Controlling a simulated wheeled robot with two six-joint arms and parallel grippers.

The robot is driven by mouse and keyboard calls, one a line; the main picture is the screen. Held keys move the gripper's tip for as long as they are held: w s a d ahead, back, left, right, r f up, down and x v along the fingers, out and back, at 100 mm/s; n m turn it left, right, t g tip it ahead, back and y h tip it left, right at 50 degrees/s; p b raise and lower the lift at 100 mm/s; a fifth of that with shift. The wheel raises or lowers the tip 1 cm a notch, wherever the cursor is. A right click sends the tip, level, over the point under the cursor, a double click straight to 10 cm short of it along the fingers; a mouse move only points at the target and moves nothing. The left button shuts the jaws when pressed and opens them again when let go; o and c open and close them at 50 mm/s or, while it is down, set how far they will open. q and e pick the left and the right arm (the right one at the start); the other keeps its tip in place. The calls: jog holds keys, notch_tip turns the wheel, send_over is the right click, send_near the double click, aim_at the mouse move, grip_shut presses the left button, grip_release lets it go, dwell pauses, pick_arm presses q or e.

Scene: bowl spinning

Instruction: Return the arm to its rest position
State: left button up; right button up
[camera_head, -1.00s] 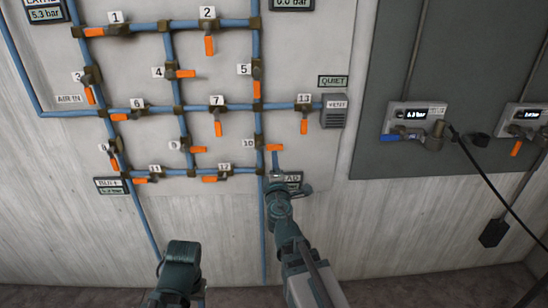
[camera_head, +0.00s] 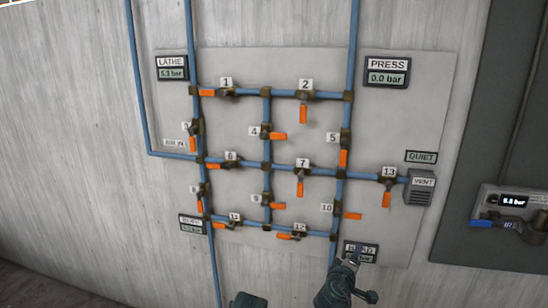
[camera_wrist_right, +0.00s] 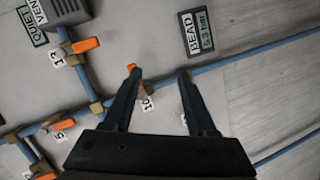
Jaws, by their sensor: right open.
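My right gripper (camera_head: 350,278) is at the bottom of the head view, in front of the panel's lower right, by the BEAD display (camera_head: 360,253). In the right wrist view the gripper (camera_wrist_right: 159,78) has its two fingers apart with nothing held between them. The orange handle of valve 10 (camera_head: 352,216) lies above the gripper in the head view and points right, across its vertical pipe. It also shows near the left fingertip in the wrist view (camera_wrist_right: 131,68); I cannot tell whether they touch. A dark part of my left arm shows at the bottom edge; its fingers are out of view.
Blue pipes with several orange-handled valves cover the grey panel (camera_head: 425,110). The LATHE display (camera_head: 172,68) reads 5.3 bar, the PRESS display (camera_head: 387,72) 0.0 bar. A VENT box (camera_head: 419,188) is at right.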

pick_arm(q)
notch_tip(320, 180, up, 6)
jog(key=p, duration=0.4)
jog(key=shift+f+p, duration=0.2)
jog(key=shift+p, duration=0.1)
pick_arm(e)
jog(key=s+a+f+m+g+y, duration=0.1)
jog(key=s+a+f+g+y, duration=0.1)
jog(key=s+a, duration=0.4)
jog(key=s+a+f+m+g+y, duration=0.1)
jog(key=s+a+f+g+y, duration=0.1)
jog(key=s+a+f+g, duration=0.3)
jog(key=s+a+f+m+g+y, duration=0.2)
jog(key=s+a+f+g, duration=0.1)
jog(key=s+a+g, duration=0.3)
jog(key=s+a, duration=0.2)
jog(key=s, duration=0.2)
jog(key=shift+f+y, duration=0.3)
jog(key=shift+f, duration=0.05)
